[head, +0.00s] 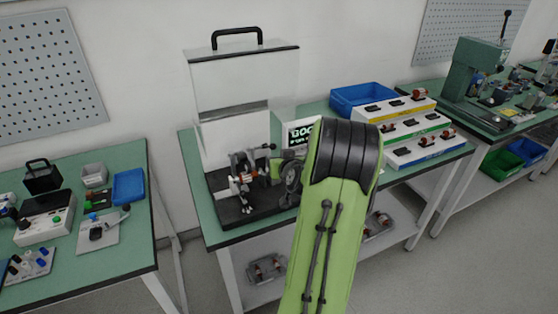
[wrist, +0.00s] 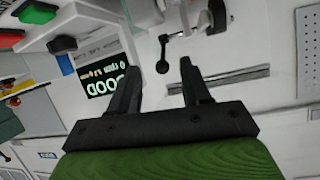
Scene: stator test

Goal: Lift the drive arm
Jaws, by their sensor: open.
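The stator tester (head: 248,205) stands on the middle bench, with a dark base and a metal and red-brown mechanism. A short black lever with a ball knob, apparently the drive arm (head: 267,147), sticks out at the mechanism's upper right. In the wrist view the drive arm (wrist: 163,66) shows its black ball beyond and between my fingertips in the picture, apart from both. My gripper (wrist: 158,74) is open and empty. In the head view my green arm hides most of it.
A clear guard with a black handle (head: 236,38) stands raised above the tester. A screen (head: 302,131) reading GOOD is beside it. A blue bin (head: 358,97) and stepped racks (head: 420,150) stand at right. Another bench (head: 100,260) with devices is at left.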

